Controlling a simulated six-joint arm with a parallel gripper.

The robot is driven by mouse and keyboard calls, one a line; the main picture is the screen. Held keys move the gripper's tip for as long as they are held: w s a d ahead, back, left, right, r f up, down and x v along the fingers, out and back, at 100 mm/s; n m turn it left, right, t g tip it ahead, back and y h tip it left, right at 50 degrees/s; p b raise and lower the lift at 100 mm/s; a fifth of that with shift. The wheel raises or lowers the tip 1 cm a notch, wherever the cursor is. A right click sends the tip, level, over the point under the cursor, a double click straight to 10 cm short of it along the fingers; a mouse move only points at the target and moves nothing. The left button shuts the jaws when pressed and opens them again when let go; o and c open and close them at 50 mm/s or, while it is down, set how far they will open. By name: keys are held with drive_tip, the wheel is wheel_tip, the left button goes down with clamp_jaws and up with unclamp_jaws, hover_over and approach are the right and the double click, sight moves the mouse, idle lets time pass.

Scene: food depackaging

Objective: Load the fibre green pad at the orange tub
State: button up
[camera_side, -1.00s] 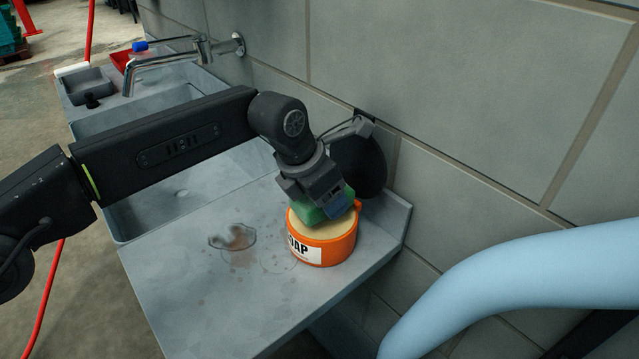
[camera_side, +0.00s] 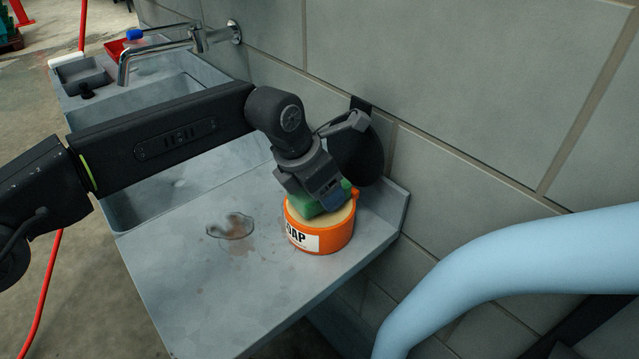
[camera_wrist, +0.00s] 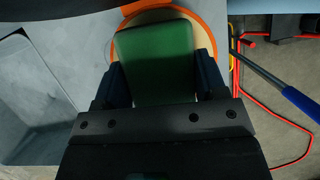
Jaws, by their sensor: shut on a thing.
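The orange tub (camera_side: 322,241) stands on the steel counter near its wall end, with a white label ending in "AP" and a pale yellow soap surface (camera_side: 340,214) inside. The fibre green pad (camera_side: 309,207) is at the tub's open top, over the soap. My gripper (camera_side: 328,203) is shut on the pad from above, its fingers partly hiding it. In the wrist view the pad (camera_wrist: 157,62) sits between the two dark fingers, with the soap and orange rim (camera_wrist: 205,20) behind it. I cannot tell how firmly the pad touches the soap.
The steel counter (camera_side: 190,290) has a wet, brownish stain (camera_side: 232,226) left of the tub. A sink basin (camera_side: 150,205) and tap (camera_side: 160,47) lie further left. A tiled wall rises behind. A thick pale blue pipe (camera_side: 500,250) curves at the right.

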drive_tip(key=shift+f, duration=0.55)
idle(0.7)
drive_tip(key=shift+r, duration=0.1)
drive_tip(key=shift+r, duration=3.45)
drive_tip(key=shift+a, duration=0.1)
